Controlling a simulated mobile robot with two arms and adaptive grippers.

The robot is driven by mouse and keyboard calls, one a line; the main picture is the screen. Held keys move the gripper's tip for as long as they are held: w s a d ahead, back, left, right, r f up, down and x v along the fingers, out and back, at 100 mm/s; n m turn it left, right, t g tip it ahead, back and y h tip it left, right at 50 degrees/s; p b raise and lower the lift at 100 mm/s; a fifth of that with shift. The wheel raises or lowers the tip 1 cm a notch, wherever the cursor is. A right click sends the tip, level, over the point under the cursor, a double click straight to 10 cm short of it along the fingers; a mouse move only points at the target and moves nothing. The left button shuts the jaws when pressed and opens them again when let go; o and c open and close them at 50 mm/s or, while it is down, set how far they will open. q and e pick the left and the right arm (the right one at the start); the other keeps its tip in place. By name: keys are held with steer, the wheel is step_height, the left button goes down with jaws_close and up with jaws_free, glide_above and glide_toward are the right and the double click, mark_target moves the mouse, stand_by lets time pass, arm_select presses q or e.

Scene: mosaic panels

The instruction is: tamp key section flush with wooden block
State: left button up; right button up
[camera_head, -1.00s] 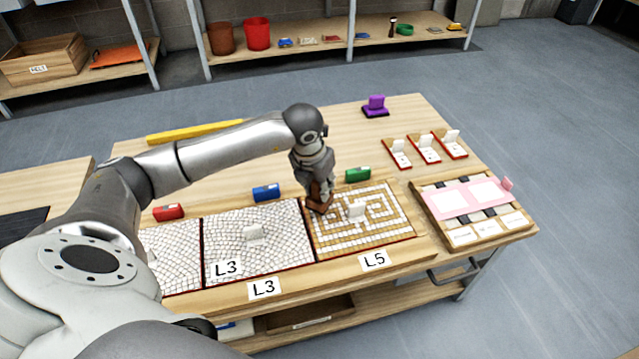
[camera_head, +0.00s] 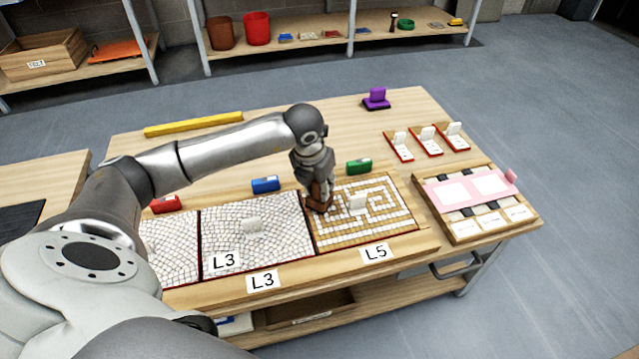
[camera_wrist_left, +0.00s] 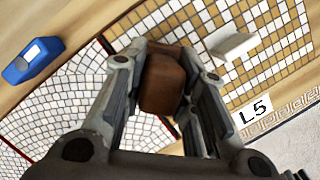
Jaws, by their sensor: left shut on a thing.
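My left gripper (camera_head: 318,205) is shut on a brown wooden block (camera_wrist_left: 163,80), held between both fingers in the left wrist view. In the head view the block (camera_head: 319,196) is at the left part of the brown-and-white key-pattern panel (camera_head: 385,236), the one by the L5 label. I cannot tell whether the block touches the tiles. A white upright piece (camera_head: 357,203) stands on this panel just right of the gripper; it also shows in the left wrist view (camera_wrist_left: 233,45). My right gripper is not in view.
White mosaic panels (camera_head: 258,256) lie to the left. Red (camera_head: 165,204), blue (camera_head: 266,185) and green (camera_head: 359,167) blocks stand behind the panels. A tray with a pink sheet (camera_head: 470,188), several small white-and-red holders and a purple stamp-like object (camera_head: 376,98) are at the right.

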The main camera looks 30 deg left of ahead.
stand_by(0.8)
arm_select(q)
steer(key=shift+f, duration=0.1)
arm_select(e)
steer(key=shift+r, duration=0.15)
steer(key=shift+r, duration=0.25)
arm_select(q)
steer(key=shift+f, duration=0.15)
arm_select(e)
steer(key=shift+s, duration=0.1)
arm_select(q)
steer(key=shift+f+b, duration=0.1)
steer(key=shift+b, duration=0.2)
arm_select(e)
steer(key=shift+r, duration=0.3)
